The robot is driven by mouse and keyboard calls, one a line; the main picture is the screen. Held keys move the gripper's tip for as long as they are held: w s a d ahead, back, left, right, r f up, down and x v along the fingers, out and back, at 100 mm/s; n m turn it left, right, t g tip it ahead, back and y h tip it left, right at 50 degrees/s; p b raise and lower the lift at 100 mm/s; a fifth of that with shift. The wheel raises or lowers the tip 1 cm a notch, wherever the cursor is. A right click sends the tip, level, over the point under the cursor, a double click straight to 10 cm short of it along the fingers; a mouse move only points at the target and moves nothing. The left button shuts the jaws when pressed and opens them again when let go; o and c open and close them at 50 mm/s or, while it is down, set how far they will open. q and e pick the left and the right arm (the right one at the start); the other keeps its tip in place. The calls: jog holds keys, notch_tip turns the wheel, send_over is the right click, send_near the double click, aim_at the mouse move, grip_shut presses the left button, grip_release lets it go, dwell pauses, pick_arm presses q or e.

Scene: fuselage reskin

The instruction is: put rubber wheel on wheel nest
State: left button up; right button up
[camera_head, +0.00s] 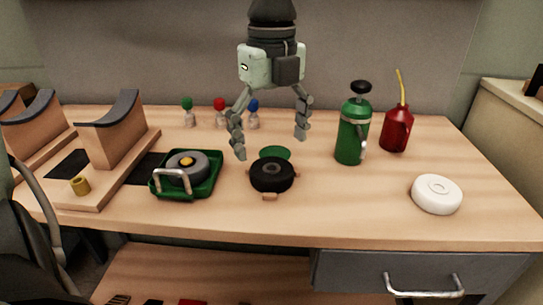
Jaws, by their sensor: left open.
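A black rubber wheel (272,175) lies flat near the middle of the bench. Small wooden blocks (270,197) show around its edge, apparently parts of the wheel nest; the wheel sits between them and hides the rest. My left gripper (269,145) points down above and slightly behind the wheel, fingers spread wide and empty. The fingers look clear of the wheel. My right gripper is not in view.
A green tray (212,183) with a handle holds a grey wheel (187,164) on the left. A wooden cradle stand (112,135) is further left. A green sprayer (353,138), red oil can (397,130) and white disc (437,193) stand right. Small coloured-top bottles are behind.

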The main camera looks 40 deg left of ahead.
aim_at(272, 168)
pick_arm(q)
notch_tip(272, 168, up, 8)
jog(key=shift+f, duration=0.15)
dwell(0.6)
